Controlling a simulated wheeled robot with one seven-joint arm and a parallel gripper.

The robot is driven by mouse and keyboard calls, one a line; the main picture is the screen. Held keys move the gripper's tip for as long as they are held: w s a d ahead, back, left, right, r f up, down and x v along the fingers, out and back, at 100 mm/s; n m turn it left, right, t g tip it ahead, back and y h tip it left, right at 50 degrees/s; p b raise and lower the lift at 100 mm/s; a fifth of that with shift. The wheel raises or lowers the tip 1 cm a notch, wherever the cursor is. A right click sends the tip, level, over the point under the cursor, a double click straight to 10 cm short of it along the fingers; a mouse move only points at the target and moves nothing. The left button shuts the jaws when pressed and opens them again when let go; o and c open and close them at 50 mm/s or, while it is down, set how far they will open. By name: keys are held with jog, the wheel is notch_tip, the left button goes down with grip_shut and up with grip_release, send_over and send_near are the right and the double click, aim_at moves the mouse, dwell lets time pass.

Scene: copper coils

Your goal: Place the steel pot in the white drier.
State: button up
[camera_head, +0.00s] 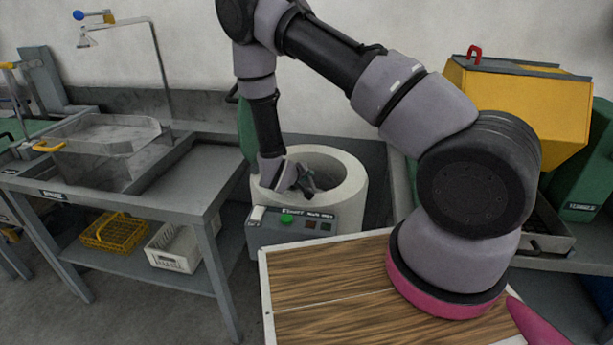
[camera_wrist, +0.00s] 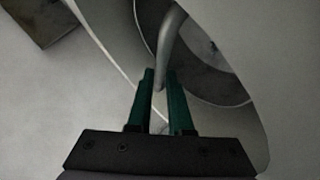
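The white drier (camera_head: 347,199) is a round tub with an open top in the middle of the head view. Its pale rim also shows in the wrist view (camera_wrist: 255,130). My gripper (camera_head: 303,180) points down into the drier's mouth. In the wrist view, its green fingers (camera_wrist: 160,80) are a small gap apart, with a curved grey bar between their tips. The bar looks like the handle of the steel pot (camera_wrist: 168,40), over a dark round interior. Whether that interior is the pot or the drum, and whether the fingers press the bar, is unclear. I see no pot in the head view.
A control box (camera_head: 300,229) with a green button is on the drier's front. A grey sink bench (camera_head: 190,190) stands at left, with a yellow basket (camera_head: 114,235) and a white crate (camera_head: 173,248) below. A yellow bin (camera_head: 525,105) is at right.

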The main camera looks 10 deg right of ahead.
jog(key=shift+o, duration=1.2)
jog(key=shift+r, duration=0.15)
jog(key=v, duration=1.2)
jog(key=s+d+r+m+g, duration=0.3)
jog(key=d+r, duration=0.5)
jog(key=r, duration=0.3)
jog(key=s+d+r+m+g, duration=0.4)
jog(key=d+r, duration=0.3)
jog(key=r, duration=0.5)
jog(key=s+r+t+y, duration=0.2)
jog(key=s+r+y, duration=0.2)
jog(key=r, duration=0.5)
jog(key=s+a+r+t+y, duration=0.1)
jog(key=s+r+t+y, duration=0.2)
jog(key=s+r, duration=0.5)
jog(key=shift+s+a+r+m+y, duration=0.3)
jog(key=shift+s+r+y, duration=0.15)
jog(key=shift+y, duration=0.45)
